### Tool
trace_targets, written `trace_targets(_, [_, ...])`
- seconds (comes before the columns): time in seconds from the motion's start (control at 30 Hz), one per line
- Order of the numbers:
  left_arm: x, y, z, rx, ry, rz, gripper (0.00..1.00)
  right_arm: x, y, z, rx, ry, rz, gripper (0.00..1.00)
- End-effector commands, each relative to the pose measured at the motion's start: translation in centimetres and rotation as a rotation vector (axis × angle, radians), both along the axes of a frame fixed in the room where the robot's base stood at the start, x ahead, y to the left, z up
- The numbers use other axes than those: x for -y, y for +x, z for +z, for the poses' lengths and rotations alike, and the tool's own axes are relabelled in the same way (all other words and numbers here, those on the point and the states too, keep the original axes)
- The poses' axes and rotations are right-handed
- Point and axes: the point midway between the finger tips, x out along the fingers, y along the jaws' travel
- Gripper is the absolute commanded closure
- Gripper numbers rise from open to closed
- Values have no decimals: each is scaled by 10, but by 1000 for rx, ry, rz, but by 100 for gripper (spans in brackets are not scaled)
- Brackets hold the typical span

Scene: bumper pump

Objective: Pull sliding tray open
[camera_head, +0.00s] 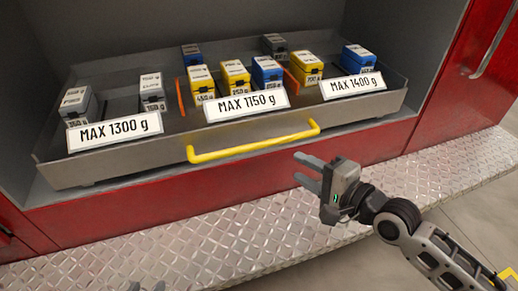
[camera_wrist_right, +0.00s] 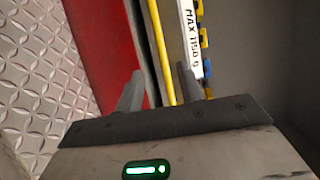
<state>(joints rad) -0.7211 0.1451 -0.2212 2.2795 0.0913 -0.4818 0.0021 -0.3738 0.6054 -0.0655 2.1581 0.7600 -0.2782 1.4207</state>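The grey sliding tray (camera_head: 92,167) sits in a dark compartment, its front projecting slightly over the red front. A yellow bar handle (camera_head: 254,145) runs along the tray's front. My right gripper (camera_head: 301,170) is open and empty, in front of the handle's right end and apart from it. In the right wrist view the handle (camera_wrist_right: 164,55) lines up with the gap between the open fingers (camera_wrist_right: 160,82), beyond the tips.
The tray carries several grey, yellow and blue weight blocks, including a yellow one (camera_head: 201,84), behind weight-limit labels (camera_head: 247,104). Orange dividers (camera_head: 181,97) separate sections. A diamond-plate step (camera_head: 215,245) lies below the red front (camera_head: 385,143). Floor is clear at right.

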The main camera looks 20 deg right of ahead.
Motion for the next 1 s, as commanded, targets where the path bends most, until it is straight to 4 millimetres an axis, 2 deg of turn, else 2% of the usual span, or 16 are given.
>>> trace_targets(0.4, [0, 1, -5, 13, 1, 1, 64, -37, 79, -16, 3, -3, 1, 62])
trace_targets(0.6, [0, 1, -9, 15, 1, 0, 64, -52, 110, -22, 2, -4, 2, 62])
trace_targets(0.8, [1, -2, -11, 11, 0, -2, 64, -59, 126, -26, 0, -5, 1, 62])
trace_targets(1.0, [1, -2, -9, 15, 1, -6, 64, -61, 129, -26, -1, -6, 1, 62])
